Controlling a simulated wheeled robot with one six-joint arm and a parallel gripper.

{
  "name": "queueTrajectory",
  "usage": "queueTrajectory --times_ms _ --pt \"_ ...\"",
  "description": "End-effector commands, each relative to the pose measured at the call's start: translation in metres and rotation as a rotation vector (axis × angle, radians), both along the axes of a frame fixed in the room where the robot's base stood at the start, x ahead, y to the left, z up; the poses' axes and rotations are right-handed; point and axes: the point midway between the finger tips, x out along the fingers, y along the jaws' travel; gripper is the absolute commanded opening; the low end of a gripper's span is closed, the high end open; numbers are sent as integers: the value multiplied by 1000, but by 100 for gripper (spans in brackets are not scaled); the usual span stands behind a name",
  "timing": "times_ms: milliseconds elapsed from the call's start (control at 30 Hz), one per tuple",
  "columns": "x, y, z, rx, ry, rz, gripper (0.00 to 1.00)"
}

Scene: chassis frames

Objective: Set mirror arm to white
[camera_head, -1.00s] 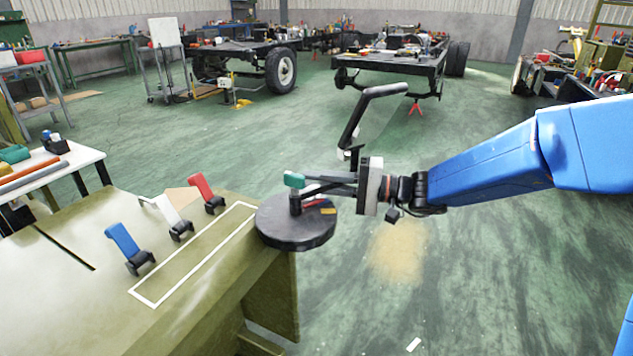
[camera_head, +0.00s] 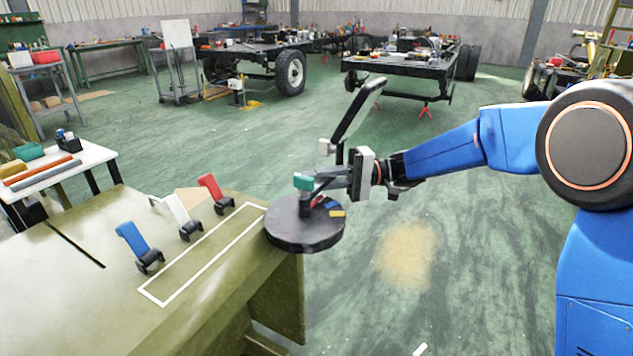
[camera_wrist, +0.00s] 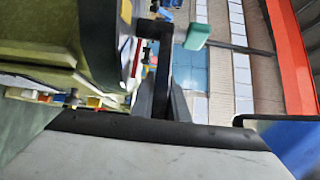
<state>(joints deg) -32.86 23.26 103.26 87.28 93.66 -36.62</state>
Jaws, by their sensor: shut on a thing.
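A round black disc (camera_head: 304,238) sits at the right corner of the green table, with a short post and a dark arm (camera_head: 325,181) above it. The arm has a teal end block (camera_head: 303,182), also in the wrist view (camera_wrist: 197,36). Blue (camera_head: 330,203) and yellow (camera_head: 337,213) marks show on the disc's right side; I cannot make out a white mark. My gripper (camera_head: 338,178) is right of the post, shut on the dark arm. A dark tilted panel (camera_head: 358,108) rises above my gripper; I cannot tell whether it belongs to the mirror.
Blue (camera_head: 131,238), white (camera_head: 176,209) and red (camera_head: 209,187) levers stand on the green table (camera_head: 80,290), beside a white-outlined strip (camera_head: 205,254). A white side table (camera_head: 85,162) is at left.

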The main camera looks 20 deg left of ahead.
Motion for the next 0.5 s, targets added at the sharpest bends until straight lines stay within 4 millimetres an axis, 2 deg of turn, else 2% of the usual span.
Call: queueTrajectory --times_ms 500 --pt "-1 4 -1 -1 1 54 0"
